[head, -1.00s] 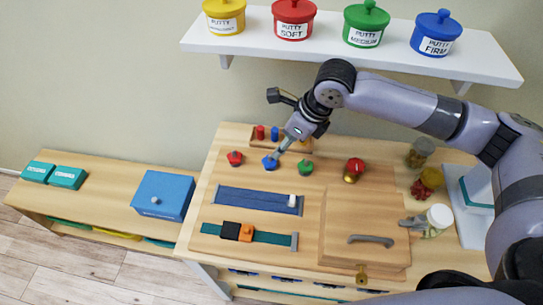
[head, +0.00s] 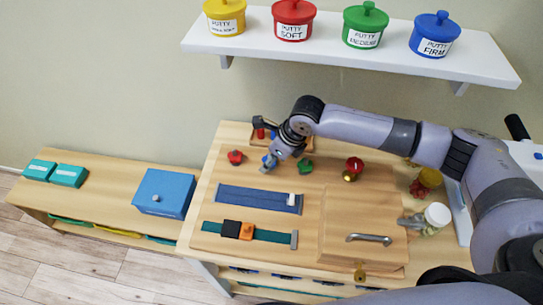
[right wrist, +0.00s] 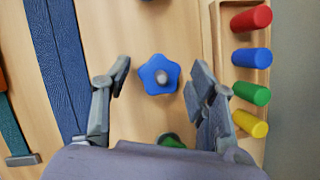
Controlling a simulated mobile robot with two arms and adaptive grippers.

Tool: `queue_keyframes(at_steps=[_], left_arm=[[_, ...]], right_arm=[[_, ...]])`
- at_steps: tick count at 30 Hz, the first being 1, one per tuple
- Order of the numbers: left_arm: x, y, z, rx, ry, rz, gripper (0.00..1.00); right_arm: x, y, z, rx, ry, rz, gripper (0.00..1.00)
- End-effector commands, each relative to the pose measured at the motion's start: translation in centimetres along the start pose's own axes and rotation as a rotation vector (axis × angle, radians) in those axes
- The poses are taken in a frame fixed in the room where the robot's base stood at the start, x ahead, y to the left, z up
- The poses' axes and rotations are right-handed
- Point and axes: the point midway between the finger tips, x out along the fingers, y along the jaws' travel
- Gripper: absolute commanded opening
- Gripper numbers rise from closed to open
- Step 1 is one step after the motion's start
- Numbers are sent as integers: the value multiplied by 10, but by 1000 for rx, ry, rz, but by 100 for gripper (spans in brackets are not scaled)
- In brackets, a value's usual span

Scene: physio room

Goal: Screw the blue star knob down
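The blue star knob (right wrist: 159,74) sits on the wooden board, with a small grey stud tip at its centre. In the right wrist view it lies between the two spread fingers of my right gripper (right wrist: 161,64), with a gap on each side. In the head view my right gripper (head: 269,166) is above the knob's spot and largely hides it; only a bit of blue shows. My right gripper is open and holds nothing. My left gripper is not in view.
A red star knob (head: 235,157) and a green knob (head: 305,166) flank the spot. A rack of coloured pegs (right wrist: 251,92) stands close beside one finger. A blue strap (head: 250,199), a buckle strap (head: 270,234) and a wooden door (head: 340,225) lie nearer.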

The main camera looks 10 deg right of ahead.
Motion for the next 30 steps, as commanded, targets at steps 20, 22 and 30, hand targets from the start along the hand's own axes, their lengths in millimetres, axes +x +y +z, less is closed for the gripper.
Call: queue_keyframes(at_steps=[20, 22, 30], left_arm=[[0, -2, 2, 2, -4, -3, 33], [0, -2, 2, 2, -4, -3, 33], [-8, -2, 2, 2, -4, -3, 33]], right_arm=[[0, 0, 0, 0, 0, -1, 6], [-1, 0, 0, 1, 0, -1, 6], [-2, 0, 1, 50, 0, -21, 6]])
